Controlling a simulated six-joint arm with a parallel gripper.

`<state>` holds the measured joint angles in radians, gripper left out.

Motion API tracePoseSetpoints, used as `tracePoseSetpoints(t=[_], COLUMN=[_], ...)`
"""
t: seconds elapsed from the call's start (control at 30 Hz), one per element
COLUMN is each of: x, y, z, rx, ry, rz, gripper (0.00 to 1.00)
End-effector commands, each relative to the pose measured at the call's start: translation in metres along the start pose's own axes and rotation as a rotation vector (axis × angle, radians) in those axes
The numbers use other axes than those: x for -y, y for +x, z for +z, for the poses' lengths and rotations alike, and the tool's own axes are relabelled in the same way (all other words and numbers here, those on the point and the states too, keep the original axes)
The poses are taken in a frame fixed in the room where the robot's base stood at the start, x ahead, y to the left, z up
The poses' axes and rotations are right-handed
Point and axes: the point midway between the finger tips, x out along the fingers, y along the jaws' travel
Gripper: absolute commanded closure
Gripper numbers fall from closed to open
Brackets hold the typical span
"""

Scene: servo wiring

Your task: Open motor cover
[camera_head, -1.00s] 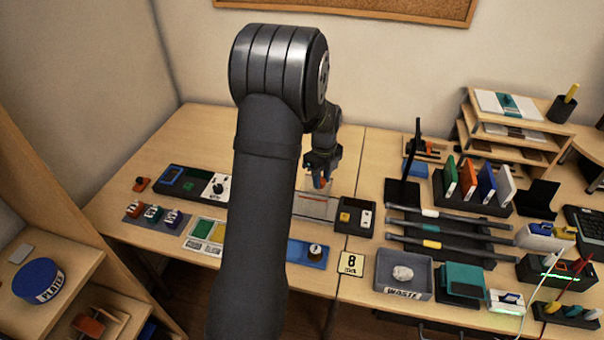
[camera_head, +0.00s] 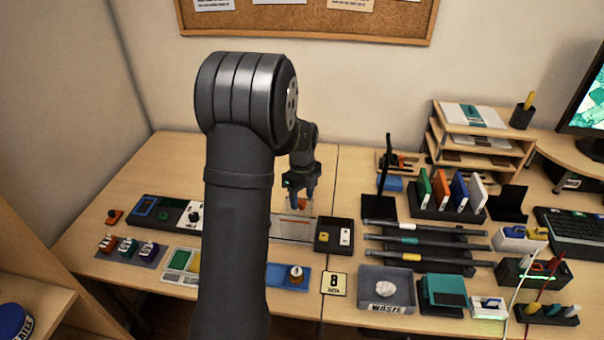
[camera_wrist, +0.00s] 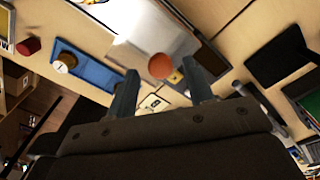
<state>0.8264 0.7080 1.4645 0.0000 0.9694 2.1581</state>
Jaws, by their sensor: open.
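A clear, whitish cover panel (camera_head: 288,228) lies on the table behind my arm, and an orange-red round knob (camera_head: 301,204) shows at it. In the wrist view the knob (camera_wrist: 161,66) stands in front of the pale cover (camera_wrist: 150,32), and the cover looks glossy. My gripper (camera_head: 301,196) is open and points down at the knob. In the wrist view the knob appears between the two fingertips of my gripper (camera_wrist: 160,78), with space on both sides. Whether the fingertips are down at the knob's height I cannot tell. My arm hides the left part of this area.
A black tray (camera_head: 322,248) with a yellow and a white piece sits just right of the cover. A blue tray (camera_head: 275,277) with a round knob is in front. Dark bars (camera_head: 420,248) and a grey waste bin (camera_head: 367,301) lie to the right. Bare table lies behind the gripper.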

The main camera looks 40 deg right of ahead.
Motion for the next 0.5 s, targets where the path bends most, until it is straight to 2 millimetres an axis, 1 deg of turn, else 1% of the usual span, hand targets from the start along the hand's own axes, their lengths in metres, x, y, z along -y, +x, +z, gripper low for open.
tracePoseSetpoints(t=[0.03,0.17,0.4,0.5], x=[0.001,0.001,0.001,0.001], y=[-0.01,-0.039,-0.099,-0.121], z=[0.001,0.001,0.001,0.0], rx=[0.003,0.004,0.003,0.003], ry=[0.0,0.0,0.0,0.0], rz=[-0.004,-0.006,-0.005,-0.004], gripper=[0.52,0.52,0.52,0.52])
